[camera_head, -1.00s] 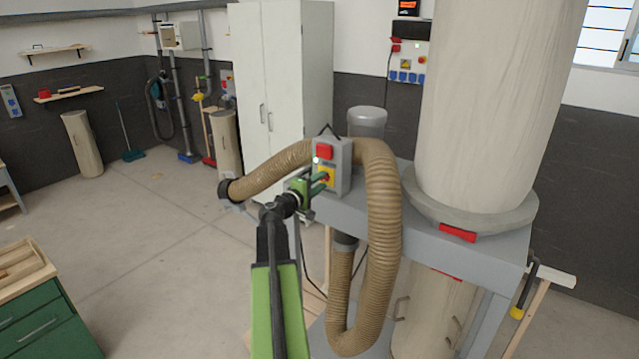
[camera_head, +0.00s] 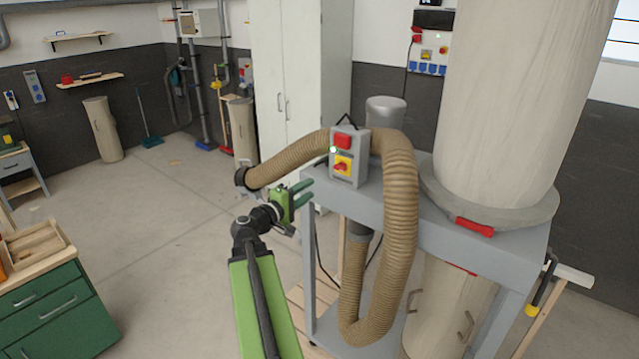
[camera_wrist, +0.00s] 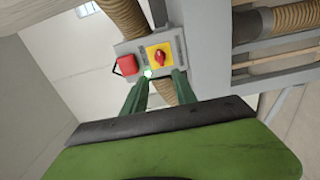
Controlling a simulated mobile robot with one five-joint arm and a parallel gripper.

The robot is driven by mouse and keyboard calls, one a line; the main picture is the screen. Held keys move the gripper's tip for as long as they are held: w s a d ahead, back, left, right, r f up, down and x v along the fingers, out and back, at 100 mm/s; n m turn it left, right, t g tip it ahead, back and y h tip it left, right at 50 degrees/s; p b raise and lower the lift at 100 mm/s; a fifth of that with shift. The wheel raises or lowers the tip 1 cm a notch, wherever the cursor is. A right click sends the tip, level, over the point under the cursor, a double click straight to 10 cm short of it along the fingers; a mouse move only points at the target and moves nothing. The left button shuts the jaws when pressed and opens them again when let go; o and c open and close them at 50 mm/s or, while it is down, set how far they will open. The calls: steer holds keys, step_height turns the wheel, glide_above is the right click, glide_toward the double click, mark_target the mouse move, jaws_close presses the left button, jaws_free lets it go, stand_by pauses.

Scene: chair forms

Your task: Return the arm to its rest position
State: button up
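My gripper (camera_head: 305,192) is in front of and to the left of a grey switch box (camera_head: 349,157) on the dust collector. Its two green fingers point at the box and are apart from it. In the wrist view my gripper (camera_wrist: 158,80) shows two fingers with a gap between them and nothing held. The box carries a red button (camera_wrist: 127,65), a yellow plate with a red rotary knob (camera_wrist: 159,54) and a small lit green lamp (camera_wrist: 148,73). My green arm reaches up from the bottom of the head view.
A ribbed brown hose (camera_head: 401,200) loops around the box. The grey dust collector frame (camera_head: 480,250) and its tall bag (camera_head: 520,100) stand to the right. A green drawer cabinet (camera_head: 60,310) is at the lower left. Floor (camera_head: 170,220) between is clear.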

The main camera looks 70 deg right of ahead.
steer(key=shift+v, duration=0.95)
